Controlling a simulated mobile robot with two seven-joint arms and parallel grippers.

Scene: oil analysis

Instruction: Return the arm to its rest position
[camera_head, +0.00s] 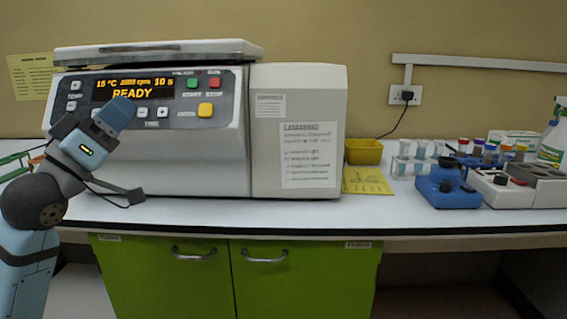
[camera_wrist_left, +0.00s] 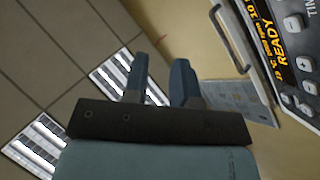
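My left arm comes in from the left in the head view, and its gripper (camera_head: 112,118) is raised in front of the centrifuge's control panel (camera_head: 145,98). The blue fingers hide part of the panel's lower buttons. In the left wrist view the two fingers (camera_wrist_left: 160,72) stand apart with nothing between them, so the gripper is open and empty. The grey-white centrifuge (camera_head: 200,165) shows READY on its display, with its flat lid (camera_head: 155,52) on top. I cannot tell whether the fingers touch the panel. My right gripper is not in view.
A yellow bin (camera_head: 364,151), a clear tube rack (camera_head: 412,165), a blue device (camera_head: 446,188) and a grey-white device (camera_head: 500,186) stand to the right on the white bench (camera_head: 365,212). Green cabinets (camera_head: 235,275) are below. Bench space before the yellow sheet (camera_head: 366,181) is clear.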

